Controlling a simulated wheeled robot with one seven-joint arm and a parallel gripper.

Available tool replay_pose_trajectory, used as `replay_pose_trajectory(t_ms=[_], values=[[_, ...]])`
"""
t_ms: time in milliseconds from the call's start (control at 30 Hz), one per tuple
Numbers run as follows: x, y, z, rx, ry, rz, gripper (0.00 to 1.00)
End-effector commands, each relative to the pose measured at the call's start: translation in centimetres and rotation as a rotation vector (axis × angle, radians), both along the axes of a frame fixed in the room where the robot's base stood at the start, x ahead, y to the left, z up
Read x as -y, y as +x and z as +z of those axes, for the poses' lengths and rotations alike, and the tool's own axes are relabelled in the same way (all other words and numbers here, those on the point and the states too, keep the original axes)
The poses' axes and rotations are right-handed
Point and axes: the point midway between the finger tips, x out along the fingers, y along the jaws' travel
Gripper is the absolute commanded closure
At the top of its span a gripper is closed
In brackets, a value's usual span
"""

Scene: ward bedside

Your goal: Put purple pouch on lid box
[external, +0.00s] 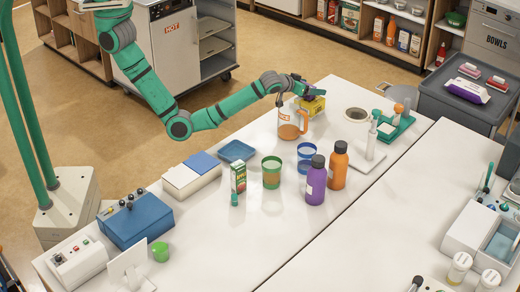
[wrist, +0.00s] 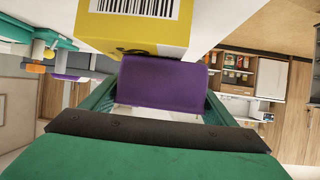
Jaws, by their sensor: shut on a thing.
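The purple pouch (wrist: 163,85) is between the fingers of my gripper (wrist: 160,105) in the wrist view, and the gripper is shut on it. In the external view my gripper (external: 306,90) is over the far side of the table, by a yellow box (external: 313,106). The yellow box also shows in the wrist view (wrist: 140,28), with a barcode, close to the pouch. I cannot tell whether they touch. A low white box with a partly blue top (external: 190,176), which looks like the lid box, sits at the table's left, well away from my gripper.
Green (external: 271,172) and blue cups, a blue tray (external: 237,151), a juice carton (external: 238,177), and purple (external: 316,182) and orange bottles stand mid-table.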

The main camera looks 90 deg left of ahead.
Motion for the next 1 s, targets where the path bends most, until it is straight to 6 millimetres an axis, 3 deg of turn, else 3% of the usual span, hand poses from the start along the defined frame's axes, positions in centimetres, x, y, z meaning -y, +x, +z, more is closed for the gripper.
replay_pose_trajectory(t_ms=[233, 267, 333, 700, 1000], values=[[0.0, 0.0, -0.3, 0.000, 0.000, 0.000, 0.43], [0.0, 0.0, -0.3, 0.000, 0.000, -0.001, 0.15], [0.0, 0.0, -0.2, 0.000, 0.000, -0.001, 0.01], [0.1, 0.0, 0.2, 0.000, 0.000, -0.001, 0.01], [3.0, -3.4, 2.2, 0.002, 0.001, -0.003, 0.01]])
